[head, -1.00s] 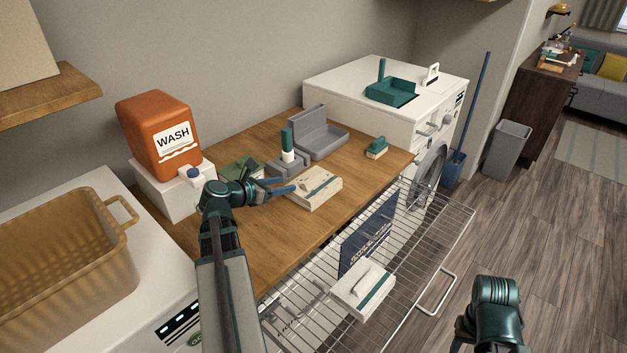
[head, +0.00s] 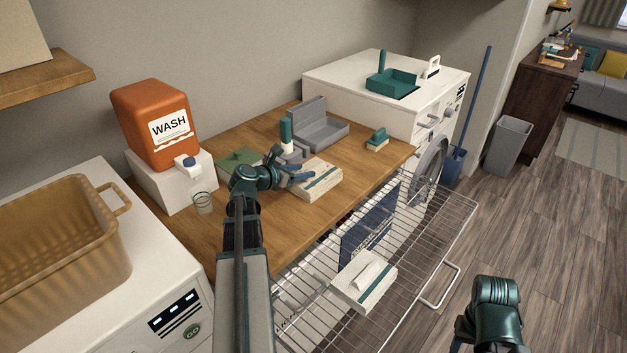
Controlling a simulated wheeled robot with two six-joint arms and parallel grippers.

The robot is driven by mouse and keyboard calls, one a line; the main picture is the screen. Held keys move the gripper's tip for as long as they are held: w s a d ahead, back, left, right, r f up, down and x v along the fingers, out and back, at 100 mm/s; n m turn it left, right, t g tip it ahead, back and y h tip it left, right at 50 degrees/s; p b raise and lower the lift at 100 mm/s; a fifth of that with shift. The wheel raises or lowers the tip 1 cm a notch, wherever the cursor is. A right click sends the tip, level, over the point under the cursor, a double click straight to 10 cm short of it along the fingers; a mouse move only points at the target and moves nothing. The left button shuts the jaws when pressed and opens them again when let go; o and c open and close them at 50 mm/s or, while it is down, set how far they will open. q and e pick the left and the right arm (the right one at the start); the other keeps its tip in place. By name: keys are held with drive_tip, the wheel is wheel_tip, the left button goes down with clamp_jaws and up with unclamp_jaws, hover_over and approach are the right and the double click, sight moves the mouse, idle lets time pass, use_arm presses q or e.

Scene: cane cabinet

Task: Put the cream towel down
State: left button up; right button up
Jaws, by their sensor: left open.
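A folded cream towel (head: 322,184) with a green stripe lies flat on the wooden counter. My left gripper (head: 303,177) is open at the towel's left end, and its blue fingers overlap that end in the picture. I cannot tell whether they touch it. A second folded cream cloth (head: 366,284) with a green stripe and a raised pale part on top lies in the pulled-out wire basket (head: 440,262). My right arm shows at the lower right, but its fingers are not visible.
On the wooden counter (head: 250,222) stand a grey open box (head: 318,132), a green-and-white bottle (head: 286,134), a small green brush (head: 377,139), a green tray (head: 238,160) and a clear glass (head: 203,203). An orange wash jug (head: 155,125) stands behind left. The counter's front left is clear.

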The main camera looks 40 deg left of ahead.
sight(309, 170)
use_arm(q)
drive_tip(key=b+x, duration=0.1)
drive_tip(key=x, duration=0.3)
drive_tip(key=shift+w+f+b, duration=0.2)
drive_tip(key=shift+f+b, duration=0.1)
drive_tip(key=shift+b, duration=0.05)
clamp_jaws()
